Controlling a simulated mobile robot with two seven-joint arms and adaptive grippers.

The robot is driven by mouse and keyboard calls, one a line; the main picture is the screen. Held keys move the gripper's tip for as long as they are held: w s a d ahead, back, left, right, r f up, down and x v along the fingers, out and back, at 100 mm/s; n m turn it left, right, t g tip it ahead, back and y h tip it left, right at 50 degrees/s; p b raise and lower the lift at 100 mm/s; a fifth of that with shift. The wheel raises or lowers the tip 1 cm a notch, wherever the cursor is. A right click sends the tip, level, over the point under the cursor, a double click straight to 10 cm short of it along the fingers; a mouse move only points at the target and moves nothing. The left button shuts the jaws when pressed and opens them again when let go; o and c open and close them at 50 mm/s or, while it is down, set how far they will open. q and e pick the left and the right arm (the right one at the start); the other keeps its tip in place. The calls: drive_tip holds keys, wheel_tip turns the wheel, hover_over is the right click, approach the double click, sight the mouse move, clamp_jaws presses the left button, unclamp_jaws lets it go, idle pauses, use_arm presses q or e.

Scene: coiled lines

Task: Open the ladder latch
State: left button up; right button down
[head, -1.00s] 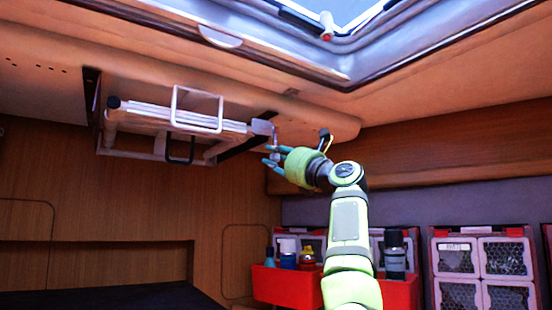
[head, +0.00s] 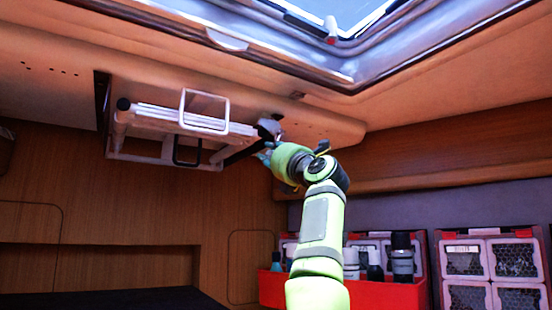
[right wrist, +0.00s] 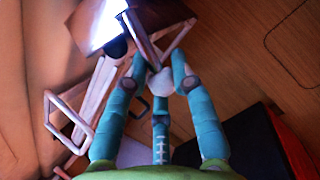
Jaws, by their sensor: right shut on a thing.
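The white folded ladder (head: 190,119) is stowed against the ceiling panel in the head view; its rails also show in the right wrist view (right wrist: 98,95). The grey latch (head: 269,128) is at the ladder's right end. My right gripper (head: 264,152) reaches up to this end from below. In the right wrist view its teal fingers (right wrist: 160,78) are closed around a small pale piece (right wrist: 161,84), which appears to be part of the latch. The fingers partly hide it. My left gripper is not in view.
A dark bracket strip (head: 245,150) runs beside the latch. Crates with mesh fronts (head: 490,262) are at the right. A skylight frame (head: 330,60) is overhead. The space below the ladder is free.

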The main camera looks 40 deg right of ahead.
drive_tip(key=shift+s+a+r+m+h+p, duration=0.1)
drive_tip(key=shift+a+r+m+h+p, duration=0.15)
drive_tip(key=shift+m, duration=0.3)
drive_tip(key=shift+s+a+r+m+h+p, duration=0.15)
drive_tip(key=shift+r+m+h, duration=0.2)
drive_tip(key=shift+m, duration=0.2)
drive_tip(key=shift+w, duration=0.1)
drive_tip(key=c, duration=1.2)
unclamp_jaws()
drive_tip(key=shift+o, duration=0.8)
drive_tip(key=shift+w+f, duration=0.1)
drive_tip(key=shift+w, duration=0.05)
drive_tip(key=shift+f, duration=0.1)
drive_tip(key=shift+f, duration=0.1)
drive_tip(key=shift+d+f, duration=0.1)
